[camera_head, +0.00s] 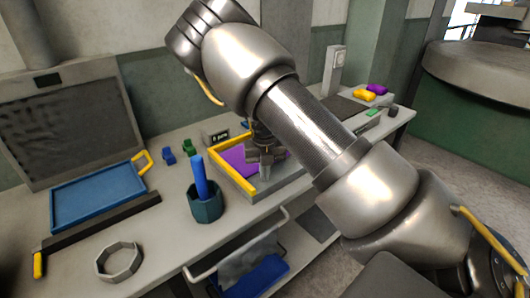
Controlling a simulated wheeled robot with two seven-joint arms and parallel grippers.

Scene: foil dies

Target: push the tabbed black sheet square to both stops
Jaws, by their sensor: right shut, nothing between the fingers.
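My right gripper (265,168) hangs down over a shallow tray or fixture (243,190), shut and empty. The fixture has yellow bars (249,187) along its left and back sides, which look like the two stops. A purple surface (235,160) shows inside it, left of the gripper. I cannot make out a tabbed black sheet there; my right arm and gripper hide much of the fixture's middle and right. Whether the fingertips touch anything cannot be told. My left gripper is not in view.
A dark mat (341,108) and yellow and purple pieces (365,95) lie at the back right.

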